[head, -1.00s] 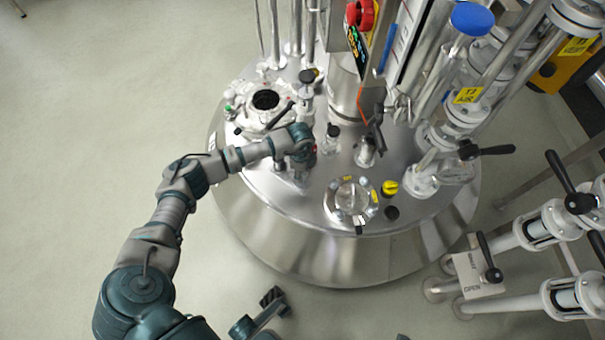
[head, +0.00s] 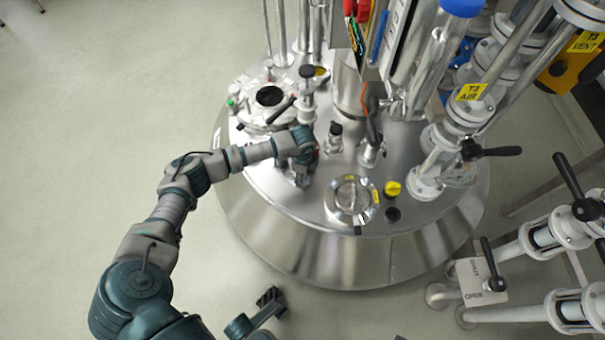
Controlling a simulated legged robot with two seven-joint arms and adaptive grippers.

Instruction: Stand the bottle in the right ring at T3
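My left gripper (head: 300,170) points down at the top of the steel vessel (head: 300,245), left of its round sight glass. Its fingers are mostly hidden by the wrist, and I cannot tell if they hold anything. A little red shows beside it. I cannot pick out the bottle with certainty. A small black-topped piece (head: 335,137) stands upright on the vessel just right of the gripper; I cannot tell if it is a bottle. Yellow T3 AIR (head: 471,92) and T3 VENT (head: 587,42) labels mark the pipework at right. No ring is clearly visible.
Black-handled valves (head: 490,150) and pipes crowd the right. The floor (head: 90,120) at left is clear.

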